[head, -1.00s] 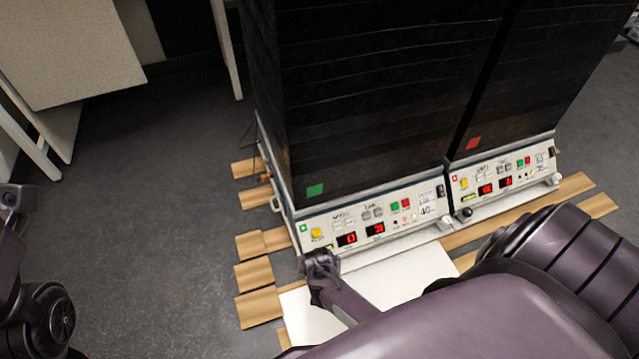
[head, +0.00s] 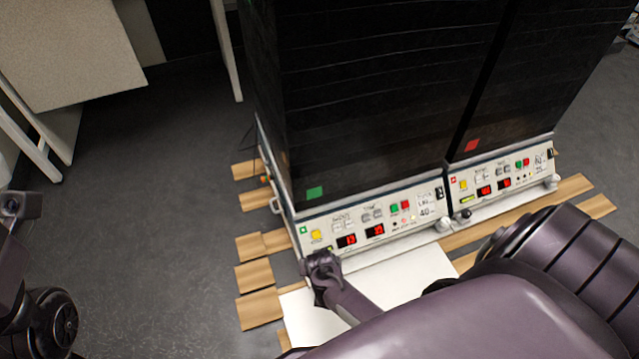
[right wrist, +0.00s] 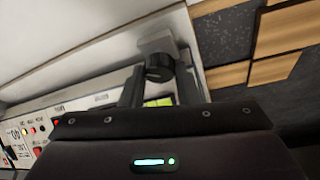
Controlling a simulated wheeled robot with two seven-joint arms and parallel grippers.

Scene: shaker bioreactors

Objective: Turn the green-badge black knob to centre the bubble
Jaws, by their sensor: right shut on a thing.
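The black knob (right wrist: 160,66) sits below a grey corner bracket of the green-badge shaker. My right gripper (right wrist: 160,85) is shut on it, one finger on each side, in the right wrist view. A yellow-green level vial (right wrist: 158,102) shows between the fingers, partly hidden; I cannot make out its bubble. In the head view my right gripper (head: 322,263) is at the front left corner of the shaker panel (head: 372,227) and hides the knob. The green badge (head: 315,192) is on the black housing above. Only parts of my left arm show at the left edge.
The red-badge (head: 473,145) shaker stands close on the right, with its own black knob (head: 465,213). Wooden slats (head: 262,308) and a white sheet (head: 420,268) lie in front and below. A pale table (head: 70,60) is at the upper left. The floor between is clear.

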